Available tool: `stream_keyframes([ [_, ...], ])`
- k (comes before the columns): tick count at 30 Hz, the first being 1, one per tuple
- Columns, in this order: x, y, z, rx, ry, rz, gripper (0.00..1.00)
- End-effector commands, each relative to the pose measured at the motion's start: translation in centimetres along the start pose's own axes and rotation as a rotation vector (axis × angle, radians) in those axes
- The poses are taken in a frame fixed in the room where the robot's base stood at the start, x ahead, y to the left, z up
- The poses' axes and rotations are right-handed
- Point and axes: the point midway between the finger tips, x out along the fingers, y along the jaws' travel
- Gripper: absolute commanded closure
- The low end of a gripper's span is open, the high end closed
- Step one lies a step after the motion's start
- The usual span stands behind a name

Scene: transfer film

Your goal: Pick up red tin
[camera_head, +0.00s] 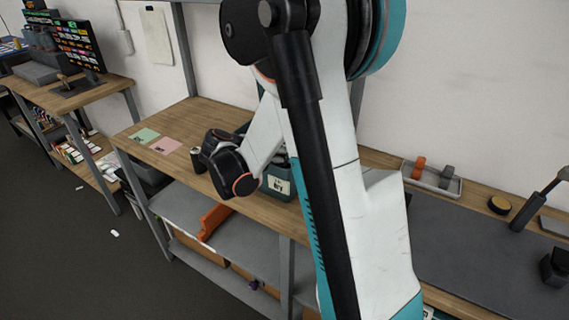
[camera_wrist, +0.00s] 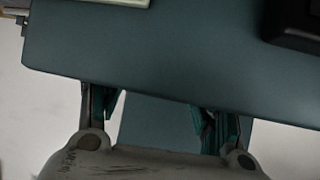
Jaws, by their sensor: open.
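I cannot make out a red tin in either view. The fingers are not clear there, and the arm hides part of the bench.
A small dark cylinder (camera_head: 198,160) stands left of my wrist, near green and pink sheets (camera_head: 164,145). An orange object (camera_head: 214,221) lies on the shelf below. A pale tray (camera_head: 432,184) with orange and grey pieces is at right. A monitor (camera_head: 79,45) stands far left.

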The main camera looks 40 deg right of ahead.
Motion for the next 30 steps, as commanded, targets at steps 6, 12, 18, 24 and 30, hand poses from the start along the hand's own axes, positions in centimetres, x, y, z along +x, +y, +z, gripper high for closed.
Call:
stream_keyframes([
  [6,1.3,0.04,-0.01,-0.001,0.0,-0.001,0.41],
  [12,1.24,0.02,-0.03,-0.001,0.0,-0.001,0.61],
  [18,1.22,0.02,-0.02,-0.001,0.0,-0.001,0.92],
  [24,1.21,0.01,-0.04,-0.001,0.001,-0.001,0.96],
  [30,0.86,0.0,-0.68,-0.001,0.001,-0.001,0.96],
])
